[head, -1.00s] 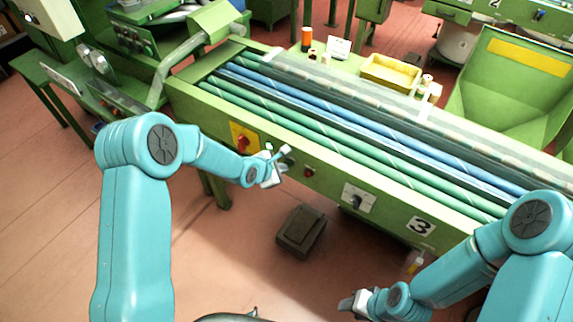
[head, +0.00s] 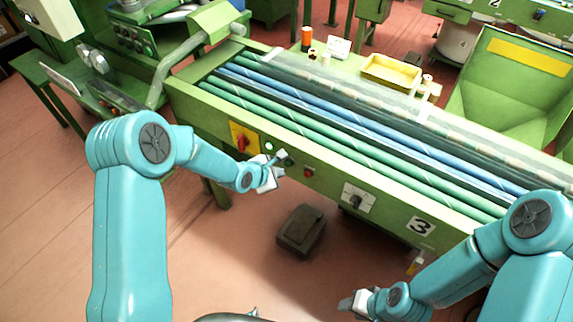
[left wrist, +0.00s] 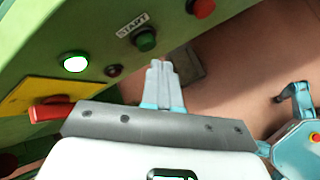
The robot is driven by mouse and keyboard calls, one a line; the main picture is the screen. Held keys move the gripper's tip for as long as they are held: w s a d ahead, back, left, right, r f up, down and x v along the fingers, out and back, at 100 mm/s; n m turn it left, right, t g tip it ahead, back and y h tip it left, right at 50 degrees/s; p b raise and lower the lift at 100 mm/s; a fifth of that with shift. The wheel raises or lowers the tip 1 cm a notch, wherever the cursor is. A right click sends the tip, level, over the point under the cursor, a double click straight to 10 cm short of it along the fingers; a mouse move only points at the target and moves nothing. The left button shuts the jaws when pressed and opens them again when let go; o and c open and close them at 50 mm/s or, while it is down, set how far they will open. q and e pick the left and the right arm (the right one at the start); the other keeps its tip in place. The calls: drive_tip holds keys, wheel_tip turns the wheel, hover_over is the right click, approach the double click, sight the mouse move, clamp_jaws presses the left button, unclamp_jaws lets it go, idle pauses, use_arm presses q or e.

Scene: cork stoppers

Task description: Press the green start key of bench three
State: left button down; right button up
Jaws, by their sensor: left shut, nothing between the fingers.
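Bench three (head: 388,215) carries the number 3 on its green front panel. In the left wrist view the green start key (left wrist: 146,40) sits under a START label (left wrist: 133,25). My left gripper (left wrist: 158,62) is shut and empty, its tips just below the key in the picture and not covering it. The head view shows the left gripper (head: 276,160) close to the panel, beside the key. A green lamp (left wrist: 74,62) on the panel is lit. My right gripper (head: 350,304) is low at the front, away from the bench; its jaws are unclear.
The panel also holds a red switch on a yellow plate (head: 237,131), a red button (head: 308,173) and a grey rotary switch (head: 358,198). A dark box (head: 301,230) stands on the floor below.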

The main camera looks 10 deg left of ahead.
use_arm(q)
drive_tip(key=s, duration=0.1)
drive_tip(key=s+a, duration=0.1)
drive_tip(key=s, duration=0.2)
drive_tip(key=shift+s+a, duration=0.35)
idle(0.7)
drive_tip(key=s+d+f+m+g, duration=0.1)
drive_tip(key=s+f+m+g, duration=0.1)
drive_tip(key=s+m, duration=0.5)
drive_tip(key=s+d+f+m+g, duration=0.2)
drive_tip(key=s+f+m+g, duration=0.1)
drive_tip(key=s+m, duration=0.4)
drive_tip(key=s+d+f+m+g, duration=0.2)
drive_tip(key=s+f+m, duration=0.2)
drive_tip(key=s+m, duration=0.3)
drive_tip(key=s, duration=0.4)
drive_tip(key=shift+s+g, duration=0.25)
drive_tip(key=shift+g, duration=0.05)
drive_tip(key=shift+f, duration=0.1)
